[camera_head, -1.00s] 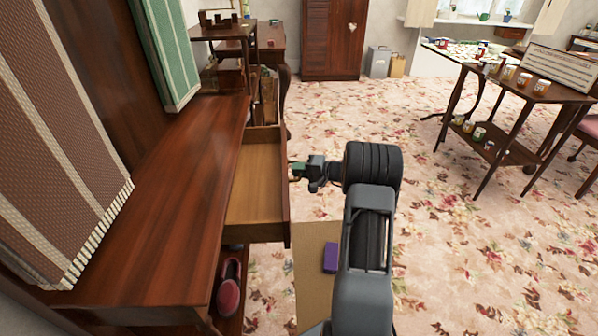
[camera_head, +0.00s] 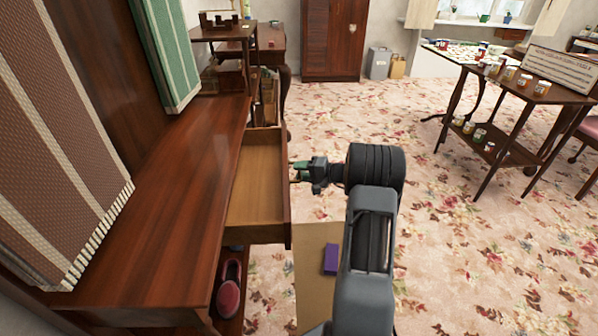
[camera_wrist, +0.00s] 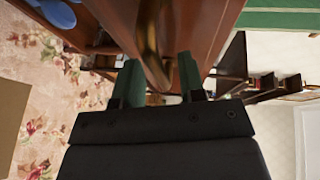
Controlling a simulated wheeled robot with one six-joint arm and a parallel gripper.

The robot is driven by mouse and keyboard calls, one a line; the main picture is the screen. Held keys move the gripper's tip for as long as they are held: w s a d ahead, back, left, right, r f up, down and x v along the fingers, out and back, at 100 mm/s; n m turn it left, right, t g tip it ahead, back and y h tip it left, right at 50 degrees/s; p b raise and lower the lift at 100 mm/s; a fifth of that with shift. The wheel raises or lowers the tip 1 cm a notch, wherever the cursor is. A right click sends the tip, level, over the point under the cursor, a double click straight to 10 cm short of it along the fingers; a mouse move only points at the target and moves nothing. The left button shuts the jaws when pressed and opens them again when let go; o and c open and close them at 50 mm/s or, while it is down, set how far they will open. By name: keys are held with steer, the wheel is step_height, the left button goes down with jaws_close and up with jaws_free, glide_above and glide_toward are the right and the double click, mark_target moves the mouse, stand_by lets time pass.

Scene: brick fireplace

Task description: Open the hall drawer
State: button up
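The hall drawer (camera_head: 257,185) is pulled out from under the dark wooden console table (camera_head: 165,215), and its empty light-wood inside shows from above. My gripper (camera_head: 297,171) is just right of the drawer front in the head view. In the wrist view, my gripper (camera_wrist: 160,78) has its two green-tipped fingers apart, with nothing held between them. Ahead of them is the reddish-brown wood of the drawer front (camera_wrist: 195,35), with a blurred brass-coloured handle (camera_wrist: 150,35). The gap between fingertips and handle cannot be judged exactly.
A red shoe (camera_head: 229,290) lies on the shelf below the drawer. A purple block (camera_head: 331,259) is on the tan surface by my arm. A side table with jars (camera_head: 520,85) stands at the right. The flowered carpet (camera_head: 350,115) between is clear.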

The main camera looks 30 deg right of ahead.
steer(key=p+v, duration=0.2)
steer(key=v, duration=1.1)
steer(key=shift+s, duration=0.1)
steer(key=s+a+f+m+g+h, duration=0.1)
steer(key=s+a+f+m+g, duration=0.15)
steer(key=s+f+g, duration=0.2)
steer(key=s+a+r+n+g+h+p, duration=0.1)
steer(key=s+a+r+g+h+p, duration=0.2)
steer(key=s+a+r+g+p, duration=0.35)
steer(key=s+a+r+n+t+h+p, duration=0.1)
steer(key=s+a+r+n+h+p, duration=0.1)
steer(key=a+r+p, duration=0.4)
steer(key=s+a+r+n+t+h+p, duration=0.1)
steer(key=a+r+n+p, duration=0.4)
steer(key=r, duration=1.1)
steer(key=s+a+r+n+h+p, duration=0.3)
steer(key=a+r+p, duration=0.4)
steer(key=r+p, duration=0.3)
steer(key=shift+s+a+r+t+h, duration=0.4)
steer(key=shift+s, duration=0.05)
